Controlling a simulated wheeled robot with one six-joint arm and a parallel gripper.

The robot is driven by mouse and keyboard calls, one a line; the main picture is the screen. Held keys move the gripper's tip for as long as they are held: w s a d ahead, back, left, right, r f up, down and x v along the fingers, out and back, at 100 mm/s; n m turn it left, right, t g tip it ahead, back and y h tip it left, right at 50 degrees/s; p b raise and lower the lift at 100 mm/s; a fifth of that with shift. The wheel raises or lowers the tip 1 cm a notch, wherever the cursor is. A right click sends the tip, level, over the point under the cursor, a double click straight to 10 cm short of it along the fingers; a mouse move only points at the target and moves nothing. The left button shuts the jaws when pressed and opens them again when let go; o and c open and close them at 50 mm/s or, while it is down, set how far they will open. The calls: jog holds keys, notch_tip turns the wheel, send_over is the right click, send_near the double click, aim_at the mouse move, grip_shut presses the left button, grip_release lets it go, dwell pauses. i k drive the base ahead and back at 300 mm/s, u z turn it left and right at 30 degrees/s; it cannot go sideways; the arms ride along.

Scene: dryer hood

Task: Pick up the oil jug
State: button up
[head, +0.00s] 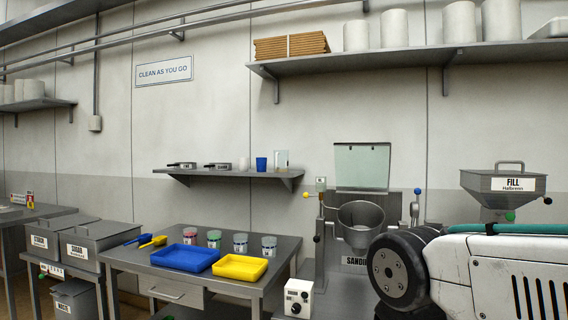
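I cannot pick out the oil jug for certain. A clear, pale greenish vessel (281,160) stands upright at the right end of the small wall shelf (215,174), and it may be the jug. It is too small to see a handle or label. A blue cup (261,164) stands just left of it. My arm fills the lower right of the head view, with a dark round joint and white links. My gripper is out of view, so what it holds is hidden.
A steel table (140,262) below the shelf holds a blue tray (185,258), a yellow tray (240,267), scoops and several tubs. A steel machine with a bowl (361,218) and raised clear lid (362,166) stands right of it. A hopper marked FILL (503,184) is farther right.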

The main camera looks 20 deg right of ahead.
aim_at(280, 157)
jog(key=u, duration=0.65)
jog(key=i, duration=2)
jog(key=z, duration=0.65)
